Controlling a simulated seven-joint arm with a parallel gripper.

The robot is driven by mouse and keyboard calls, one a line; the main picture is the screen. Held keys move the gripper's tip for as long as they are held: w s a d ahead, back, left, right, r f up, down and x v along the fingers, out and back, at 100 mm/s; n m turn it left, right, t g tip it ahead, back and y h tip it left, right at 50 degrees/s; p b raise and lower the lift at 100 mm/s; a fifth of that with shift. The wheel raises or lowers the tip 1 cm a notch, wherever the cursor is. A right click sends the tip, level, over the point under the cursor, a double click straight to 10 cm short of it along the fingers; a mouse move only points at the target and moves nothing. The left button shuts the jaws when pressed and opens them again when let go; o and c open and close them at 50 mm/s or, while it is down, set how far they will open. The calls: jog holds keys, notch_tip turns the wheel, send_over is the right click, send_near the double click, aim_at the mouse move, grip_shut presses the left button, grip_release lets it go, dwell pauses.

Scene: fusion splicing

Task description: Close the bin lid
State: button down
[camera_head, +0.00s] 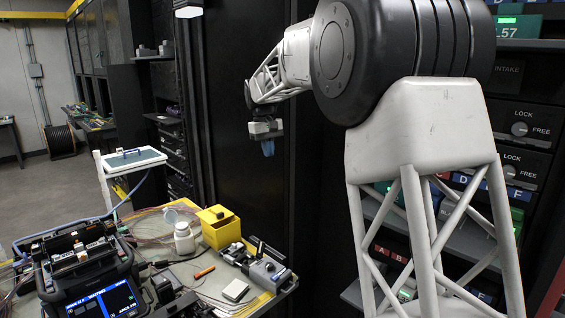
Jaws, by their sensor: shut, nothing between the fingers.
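A small yellow bin (222,234) stands on the workbench, right of a white bottle. Its yellow lid (207,215) shows at the top with a small dark spot on it; at this size I cannot tell how far open it is. My gripper (268,149) is above and to the right of the bin, in front of the dark cabinet. Its bluish fingers point down, are together and hold nothing. It is clear of the bin.
The white bottle (184,238) stands close left of the bin. A black splicer (88,270) with a lit screen fills the bench's left. A grey-blue device (268,272) sits at the right edge. A white tray-like stand (135,159) rises behind. The air above the bin looks clear.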

jog(key=s+d+r+m+t, duration=0.1)
jog(key=s+d, duration=0.4)
jog(key=s, duration=0.4)
jog(key=s+d+m+y, duration=0.1)
jog(key=s+d, duration=0.4)
jog(key=s, duration=0.4)
jog(key=s+d+r+m+t, duration=0.1)
jog(key=s+d, duration=0.5)
jog(key=s, duration=0.3)
jog(key=s+d+f+m, duration=0.1)
jog(key=s+f, duration=0.3)
jog(key=s, duration=0.5)
jog(key=s+d+f+m+t, duration=0.1)
jog(key=s+d+f, duration=0.2)
jog(key=s, duration=0.7)
jog(key=s+d+f, duration=0.3)
jog(key=s+f, duration=0.3)
jog(key=s, duration=0.4)
jog(key=shift+s+f+m+t, duration=0.15)
jog(key=shift+f+m+t, duration=0.05)
jog(key=shift+m+t, duration=0.2)
jog(key=shift+r, duration=0.1)
